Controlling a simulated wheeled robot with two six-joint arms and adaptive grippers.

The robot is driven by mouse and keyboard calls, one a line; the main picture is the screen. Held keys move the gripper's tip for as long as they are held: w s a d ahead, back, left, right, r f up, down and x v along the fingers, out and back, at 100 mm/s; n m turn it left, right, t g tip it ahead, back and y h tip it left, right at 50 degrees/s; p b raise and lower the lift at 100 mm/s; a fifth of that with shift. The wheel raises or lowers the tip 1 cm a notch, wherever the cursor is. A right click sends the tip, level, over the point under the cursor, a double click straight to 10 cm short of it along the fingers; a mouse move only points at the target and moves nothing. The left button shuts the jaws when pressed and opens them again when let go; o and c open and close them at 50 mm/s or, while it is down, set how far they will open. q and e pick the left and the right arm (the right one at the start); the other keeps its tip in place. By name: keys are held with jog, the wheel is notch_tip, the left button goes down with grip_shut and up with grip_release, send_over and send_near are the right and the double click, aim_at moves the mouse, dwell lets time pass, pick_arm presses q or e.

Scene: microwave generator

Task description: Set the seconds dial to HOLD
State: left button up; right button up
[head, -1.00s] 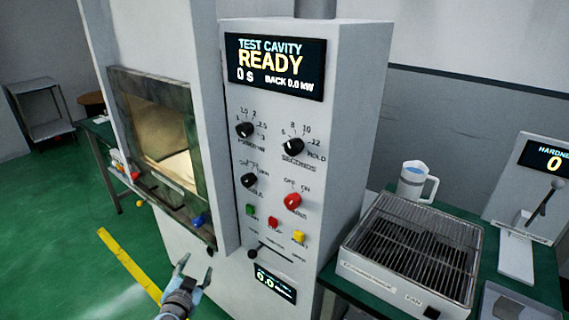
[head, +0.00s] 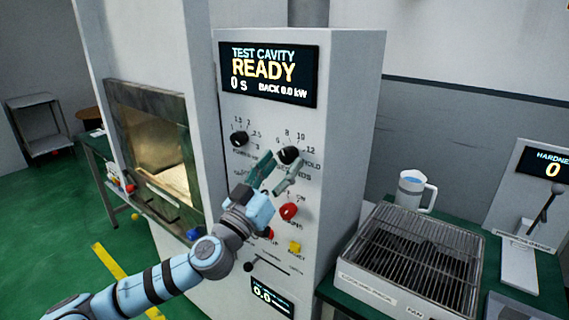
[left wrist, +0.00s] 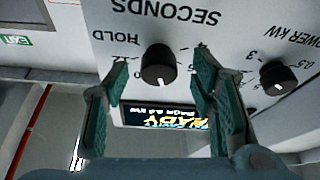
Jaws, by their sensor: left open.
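The seconds dial (head: 288,155) is a black knob on the white front panel, with marks 6, 8, 10, 12 and HOLD around it. In the left wrist view the seconds dial (left wrist: 158,66) appears upside down, between the two open fingers. My left gripper (head: 276,172) is open just in front of and below the dial, and a gap shows on both sides of the knob. I cannot tell if the fingers reach around it. The display (head: 268,75) reads READY and 0 s. My right gripper is not in view.
The power knob (head: 239,139) sits left of the dial. A red knob (head: 288,211) and a yellow button (head: 295,247) are below. My left arm hides part of the lower panel. A grill box (head: 411,251) and a jug (head: 415,190) stand on the right table.

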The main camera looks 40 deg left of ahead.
pick_arm(q)
jog(key=shift+w+r, duration=0.55)
jog(key=shift+w, duration=0.1)
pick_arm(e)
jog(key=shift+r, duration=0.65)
